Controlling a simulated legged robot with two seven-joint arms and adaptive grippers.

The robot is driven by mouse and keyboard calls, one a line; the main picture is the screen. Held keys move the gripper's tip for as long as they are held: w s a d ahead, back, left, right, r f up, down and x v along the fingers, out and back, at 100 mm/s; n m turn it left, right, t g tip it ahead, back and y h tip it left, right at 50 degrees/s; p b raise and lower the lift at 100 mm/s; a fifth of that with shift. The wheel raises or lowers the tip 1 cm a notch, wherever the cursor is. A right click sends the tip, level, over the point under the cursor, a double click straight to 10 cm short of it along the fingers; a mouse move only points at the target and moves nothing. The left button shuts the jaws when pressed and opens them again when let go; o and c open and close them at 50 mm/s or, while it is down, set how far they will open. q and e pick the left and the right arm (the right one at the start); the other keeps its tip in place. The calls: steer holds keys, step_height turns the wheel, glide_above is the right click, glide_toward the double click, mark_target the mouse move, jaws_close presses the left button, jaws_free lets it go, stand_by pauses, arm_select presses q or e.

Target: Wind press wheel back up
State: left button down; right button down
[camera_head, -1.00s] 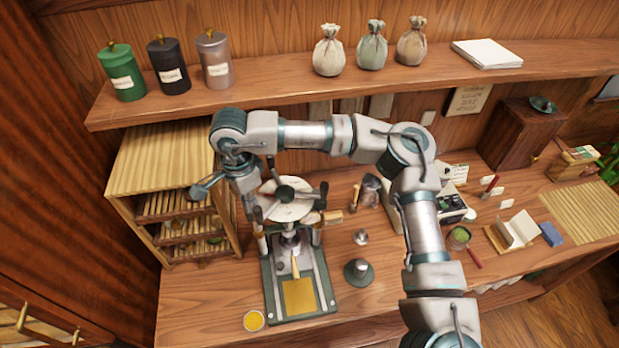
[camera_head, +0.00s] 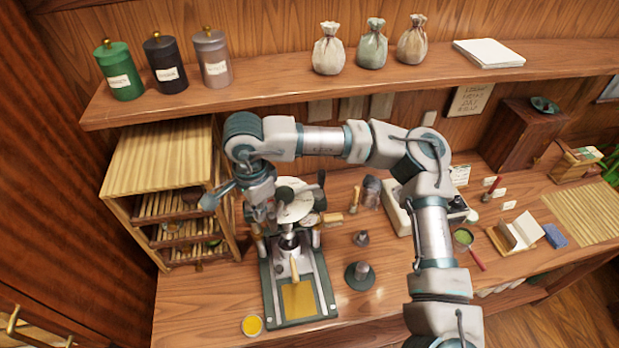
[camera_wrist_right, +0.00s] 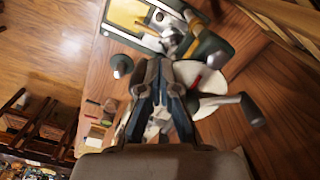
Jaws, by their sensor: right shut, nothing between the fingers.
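The press (camera_head: 327,290) stands on the bench with its green base and a yellow plate. Its pale wheel (camera_head: 300,208) with dark handles sits on top, partly hidden by my right arm. My right gripper (camera_head: 266,216) is at the wheel's left side, with its fingers pointing down. In the right wrist view the shut fingers (camera_wrist_right: 164,72) lie in front of the pale wheel (camera_wrist_right: 215,84), and a dark handle (camera_wrist_right: 251,110) sticks out to the right. I cannot tell whether the fingers touch the wheel. My left gripper is not in view.
A wooden drawer rack (camera_head: 160,165) stands close left of the press. A small yellow dish (camera_head: 252,325) is at the front left. A dark-based tamper (camera_head: 360,275) stands right of the press. The shelf (camera_head: 270,88) runs above my arm.

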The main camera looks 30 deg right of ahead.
mark_target(275, 218)
steer(key=shift+s+d+f+b, duration=0.1)
steer(key=shift+s+d+b, duration=0.45)
steer(key=shift+s, duration=0.25)
steer(key=shift+s+d, duration=0.5)
steer(key=shift+s, duration=0.05)
steer(key=shift+d, duration=0.1)
steer(key=d, duration=0.1)
steer(key=s+d+b, duration=0.1)
steer(key=d, duration=0.1)
steer(key=shift+s+d, duration=0.15)
steer(key=shift+d, duration=0.1)
